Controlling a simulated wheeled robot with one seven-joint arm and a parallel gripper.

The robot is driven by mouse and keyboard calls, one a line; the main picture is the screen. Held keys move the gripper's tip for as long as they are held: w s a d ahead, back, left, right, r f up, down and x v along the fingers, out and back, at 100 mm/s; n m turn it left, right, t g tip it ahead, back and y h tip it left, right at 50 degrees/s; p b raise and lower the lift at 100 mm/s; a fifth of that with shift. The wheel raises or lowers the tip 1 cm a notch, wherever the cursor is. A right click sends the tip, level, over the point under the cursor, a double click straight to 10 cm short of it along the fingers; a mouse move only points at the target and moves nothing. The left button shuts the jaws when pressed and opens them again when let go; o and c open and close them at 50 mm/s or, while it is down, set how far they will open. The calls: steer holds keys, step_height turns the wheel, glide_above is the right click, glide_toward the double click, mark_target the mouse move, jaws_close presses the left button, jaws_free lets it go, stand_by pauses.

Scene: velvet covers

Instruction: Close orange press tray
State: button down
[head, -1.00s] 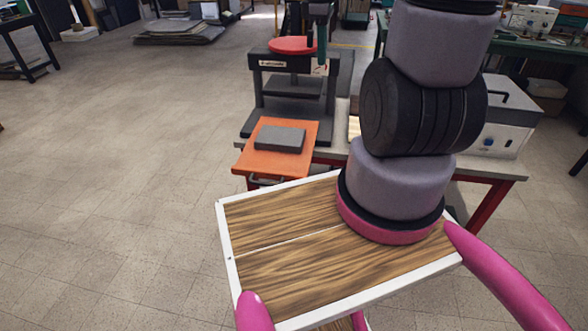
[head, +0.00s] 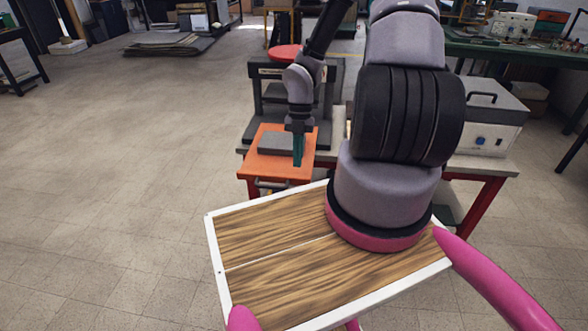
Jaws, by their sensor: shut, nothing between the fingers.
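The orange press tray (head: 262,167) sticks out from the front of the black press (head: 256,100), towards me and past the table's front edge. A flat grey block (head: 272,144) lies on the tray. My gripper (head: 298,160), with teal fingers, points down over the right part of the tray, near its front edge. It is shut and empty. I cannot tell whether the fingertips touch the tray. My wrist and gripper hide part of the press and the right end of the grey block.
The press stands on a table with red legs (head: 485,205). A grey and white box with a handle (head: 492,118) stands to its right. A red disc (head: 284,52) tops the press. The floor to the left is clear.

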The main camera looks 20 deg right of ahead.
mark_target(298, 176)
step_height(298, 176, down, 9)
steer(key=shift+r, duration=0.2)
steer(key=shift+w+d, duration=0.25)
steer(key=shift+w, duration=0.2)
